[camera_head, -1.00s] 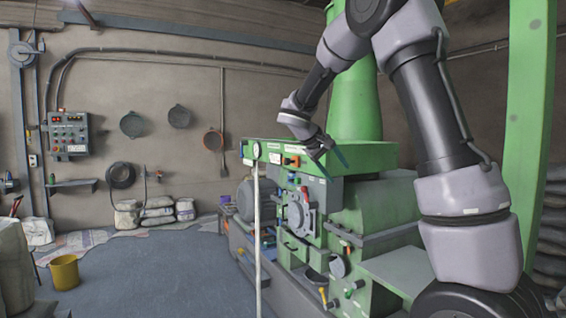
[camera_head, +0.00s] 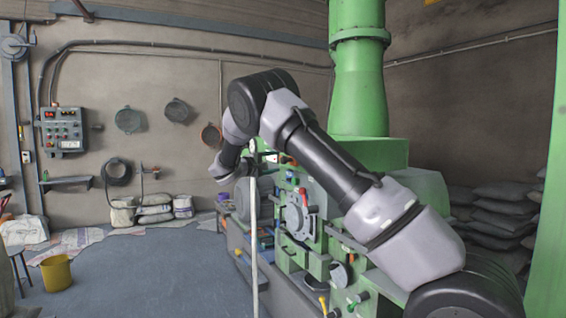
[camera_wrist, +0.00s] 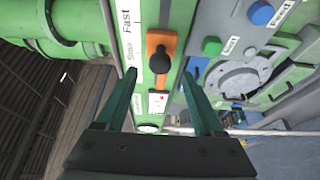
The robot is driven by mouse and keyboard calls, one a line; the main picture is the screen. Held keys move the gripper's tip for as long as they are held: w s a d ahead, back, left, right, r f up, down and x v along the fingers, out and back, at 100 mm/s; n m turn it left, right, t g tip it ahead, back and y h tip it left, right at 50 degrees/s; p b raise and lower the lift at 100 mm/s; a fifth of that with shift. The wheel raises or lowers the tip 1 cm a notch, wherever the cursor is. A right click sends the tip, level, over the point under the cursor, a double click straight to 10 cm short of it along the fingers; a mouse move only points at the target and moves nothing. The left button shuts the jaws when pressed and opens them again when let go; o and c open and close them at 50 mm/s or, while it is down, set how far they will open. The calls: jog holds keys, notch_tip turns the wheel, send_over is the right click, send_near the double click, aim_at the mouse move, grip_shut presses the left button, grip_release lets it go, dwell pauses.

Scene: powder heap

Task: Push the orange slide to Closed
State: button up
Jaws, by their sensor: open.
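In the wrist view an orange plate with a black round knob (camera_wrist: 160,61) sits on the green machine panel. It is the only orange slide-like part that shows there. A white strip reading "Fast" and "Slow" runs to its left; I read no "Closed" label. My gripper (camera_wrist: 159,73) is open, with its two dark green fingers apart on either side of the knob's lower end in the picture. The gap between them looks empty, and I cannot tell whether they touch anything. In the head view my arm hides much of the panel, and the fingers do not show clearly.
Right of the orange part are a green button (camera_wrist: 211,46), a blue button (camera_wrist: 260,13) and a grey round flange (camera_wrist: 240,78). A thin white post (camera_head: 254,235) stands before the machine. A yellow bucket (camera_head: 57,273) stands on open floor at the left.

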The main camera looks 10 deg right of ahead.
jog(key=x, duration=0.5)
jog(key=shift+w+d, duration=0.2)
jog(key=shift+d, duration=0.15)
grip_shut()
dwell(1.1)
